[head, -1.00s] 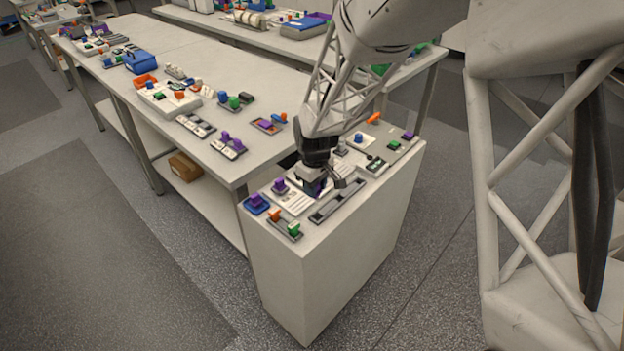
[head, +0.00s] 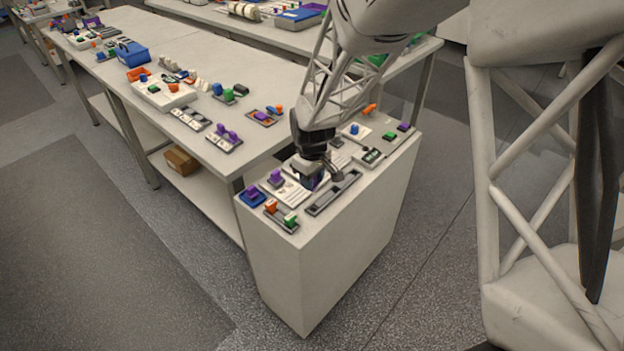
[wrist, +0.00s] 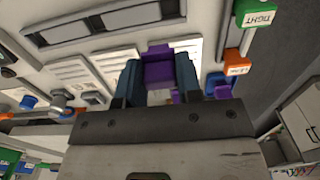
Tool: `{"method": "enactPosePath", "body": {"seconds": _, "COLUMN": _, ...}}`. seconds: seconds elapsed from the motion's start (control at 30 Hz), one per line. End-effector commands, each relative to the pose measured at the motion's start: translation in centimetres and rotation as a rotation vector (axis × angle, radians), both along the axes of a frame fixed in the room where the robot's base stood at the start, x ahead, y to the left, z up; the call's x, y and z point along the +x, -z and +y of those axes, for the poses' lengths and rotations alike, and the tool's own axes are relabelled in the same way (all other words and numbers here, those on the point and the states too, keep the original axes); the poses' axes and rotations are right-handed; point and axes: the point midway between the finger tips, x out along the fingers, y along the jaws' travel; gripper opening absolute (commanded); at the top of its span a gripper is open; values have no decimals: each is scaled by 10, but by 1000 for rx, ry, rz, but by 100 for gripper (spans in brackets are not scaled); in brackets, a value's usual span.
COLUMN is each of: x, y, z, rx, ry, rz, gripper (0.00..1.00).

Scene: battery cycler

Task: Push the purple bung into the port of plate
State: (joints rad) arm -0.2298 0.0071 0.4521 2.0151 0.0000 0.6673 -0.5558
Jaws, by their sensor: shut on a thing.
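My gripper (wrist: 159,78) is shut on a purple bung (wrist: 158,68), which sits between its two dark fingers in the wrist view. In the head view my gripper (head: 311,180) is low over the near end of the white stand, and its fingers mostly hide the bung. A long grey plate (wrist: 62,38) with dark recessed slots lies just beyond the fingers in the wrist view. It also shows in the head view (head: 318,208), right of my gripper. The bung appears apart from this plate. I cannot tell the bung's height above the surface.
White printed sheets lie under my gripper. An orange block (wrist: 236,66) and a green block (wrist: 262,17) stand on a grey holder nearby. Other purple pieces (head: 276,177) stand left of my gripper, one on a blue base (head: 244,200). The stand's edge is close.

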Motion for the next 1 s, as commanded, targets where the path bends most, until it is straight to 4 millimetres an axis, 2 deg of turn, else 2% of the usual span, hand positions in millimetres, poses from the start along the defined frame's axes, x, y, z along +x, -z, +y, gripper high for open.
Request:
{"method": "enactPosePath", "body": {"seconds": 0.13, "x": 12, "y": -1, "z": -1, "rx": 0, "ry": 1, "rz": 0, "gripper": 11}}
{"method": "enactPosePath", "body": {"seconds": 0.27, "x": 33, "y": -4, "z": -2, "rx": 0, "ry": 1, "rz": 0, "gripper": 11}}
{"method": "enactPosePath", "body": {"seconds": 0.37, "x": 54, "y": -6, "z": -4, "rx": 0, "ry": 1, "rz": 0, "gripper": 11}}
{"method": "enactPosePath", "body": {"seconds": 0.8, "x": 171, "y": -19, "z": -22, "rx": 0, "ry": 2, "rz": 0, "gripper": 11}}
{"method": "enactPosePath", "body": {"seconds": 1.0, "x": 207, "y": -23, "z": -30, "rx": 0, "ry": 1, "rz": 0, "gripper": 11}}
